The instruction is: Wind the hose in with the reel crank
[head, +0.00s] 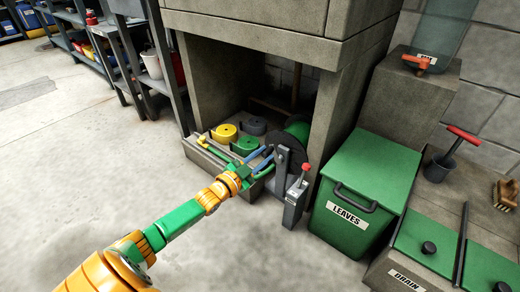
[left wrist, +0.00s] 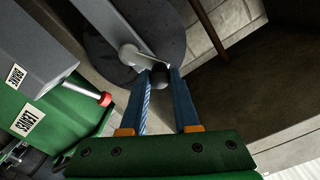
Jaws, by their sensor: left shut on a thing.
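The hose reel stands at the opening of the concrete alcove, with green hose (head: 298,128) wound on it and a dark round side disc (head: 287,135). In the left wrist view the dark disc (left wrist: 176,30) sits behind a pale crank arm (left wrist: 135,55) that ends in a black knob (left wrist: 159,78). My left gripper (head: 266,158) reaches in at the reel's left side. In the left wrist view its blue fingers (left wrist: 160,84) are shut on the black crank knob. The knob is hidden by the gripper in the head view. My right gripper is not in view.
A grey post with a red-knobbed lever (head: 296,198) stands just right of the reel. The green LEAVES bin (head: 366,182) is beyond it. Yellow, dark and green coils (head: 224,132) lie on a low tray left of the reel. Open floor (head: 90,160) spreads left.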

